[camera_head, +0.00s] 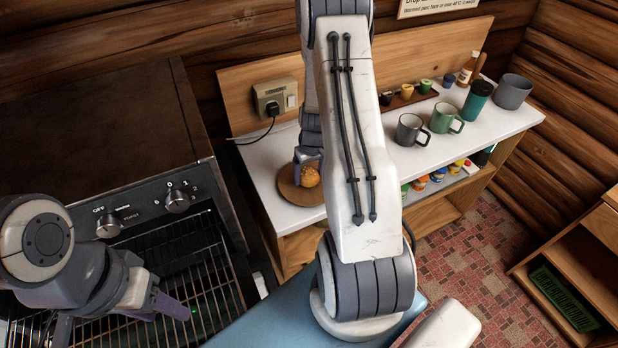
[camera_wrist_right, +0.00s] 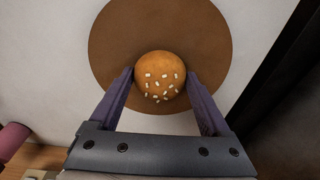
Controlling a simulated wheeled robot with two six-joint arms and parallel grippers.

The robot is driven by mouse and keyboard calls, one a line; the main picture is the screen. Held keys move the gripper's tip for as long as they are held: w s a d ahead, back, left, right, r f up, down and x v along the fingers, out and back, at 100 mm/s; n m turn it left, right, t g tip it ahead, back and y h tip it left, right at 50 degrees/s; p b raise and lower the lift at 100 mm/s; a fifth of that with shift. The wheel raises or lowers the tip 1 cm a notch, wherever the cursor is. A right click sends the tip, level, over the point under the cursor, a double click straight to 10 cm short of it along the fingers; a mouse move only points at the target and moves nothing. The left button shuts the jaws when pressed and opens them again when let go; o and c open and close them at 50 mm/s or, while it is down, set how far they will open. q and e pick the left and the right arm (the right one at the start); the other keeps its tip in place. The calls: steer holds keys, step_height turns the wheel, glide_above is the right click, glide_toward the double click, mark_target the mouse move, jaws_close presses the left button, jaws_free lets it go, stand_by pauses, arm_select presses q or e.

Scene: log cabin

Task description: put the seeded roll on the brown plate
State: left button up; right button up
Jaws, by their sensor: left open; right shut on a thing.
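The seeded roll (camera_wrist_right: 160,77) is round and golden with pale seeds. It sits between the two fingers of my right gripper (camera_wrist_right: 160,88), which is shut on it. The brown plate (camera_wrist_right: 112,45) is directly behind the roll in the right wrist view; whether the roll touches it I cannot tell. In the head view the roll (camera_head: 308,175) appears over the brown plate (camera_head: 287,190) on the white counter, partly hidden by my right arm. My left gripper (camera_head: 130,318) is open and empty over the oven rack at the lower left.
The white counter (camera_head: 390,165) also holds a grey mug (camera_head: 410,130), a green mug (camera_head: 446,118), a dark green cup (camera_head: 476,101) and a grey pot (camera_head: 512,91). An outlet with a plug (camera_head: 276,100) is on the backboard. The oven (camera_head: 150,205) stands left of the counter.

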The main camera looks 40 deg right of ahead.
mark_target(312, 176)
steer(key=shift+f, duration=0.1)
steer(key=shift+f, duration=0.15)
steer(key=o, duration=1.2)
steer(key=shift+c, duration=0.2)
steer(key=shift+r, duration=0.35)
step_height(312, 176, up, 12)
steer(key=s+b, duration=0.1)
steer(key=shift+s+f, duration=0.2)
steer(key=shift+s, duration=0.05)
steer(key=shift+a, duration=0.1)
